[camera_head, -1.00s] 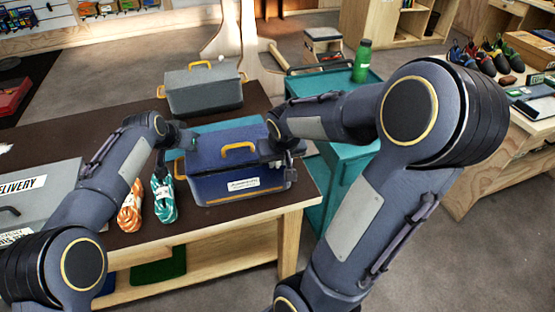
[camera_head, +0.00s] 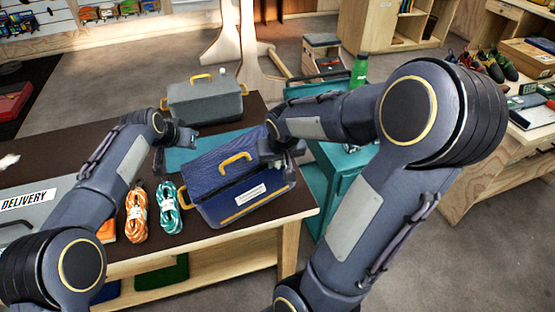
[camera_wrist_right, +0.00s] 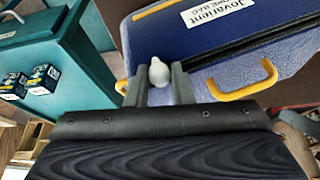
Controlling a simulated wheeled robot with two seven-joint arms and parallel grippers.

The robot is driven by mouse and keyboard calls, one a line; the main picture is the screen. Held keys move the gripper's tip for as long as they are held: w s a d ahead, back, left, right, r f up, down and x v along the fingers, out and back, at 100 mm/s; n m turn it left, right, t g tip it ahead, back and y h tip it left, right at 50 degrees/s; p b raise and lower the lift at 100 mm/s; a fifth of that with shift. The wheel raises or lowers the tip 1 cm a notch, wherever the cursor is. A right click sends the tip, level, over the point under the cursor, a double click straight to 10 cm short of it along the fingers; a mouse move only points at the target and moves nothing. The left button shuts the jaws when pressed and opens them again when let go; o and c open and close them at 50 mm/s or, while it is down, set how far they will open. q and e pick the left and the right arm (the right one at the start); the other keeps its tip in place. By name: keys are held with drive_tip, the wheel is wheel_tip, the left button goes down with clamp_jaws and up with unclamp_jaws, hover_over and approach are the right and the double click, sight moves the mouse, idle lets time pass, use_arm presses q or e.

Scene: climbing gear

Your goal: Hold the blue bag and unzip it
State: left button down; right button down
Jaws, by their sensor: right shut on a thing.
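The blue bag (camera_head: 238,184) is a boxy case with yellow handles and a white label, standing turned at an angle near the table's right edge. It also shows in the right wrist view (camera_wrist_right: 200,45), with a dark seam along it. My right gripper (camera_head: 279,152) is at the bag's right upper end. In the wrist view its fingers (camera_wrist_right: 158,88) are shut on a pale rounded pull (camera_wrist_right: 158,71) beside the bag. My left gripper (camera_head: 188,139) is behind and left of the bag, apart from it; its finger opening is too small to judge.
A grey case (camera_head: 205,100) stands behind on the dark table (camera_head: 110,165). Orange rope (camera_head: 136,215) and teal rope (camera_head: 168,208) lie left of the bag. A teal cart (camera_head: 345,165) with a green bottle (camera_head: 359,70) stands right of the table.

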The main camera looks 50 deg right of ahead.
drive_tip(key=c, duration=1.2)
unclamp_jaws()
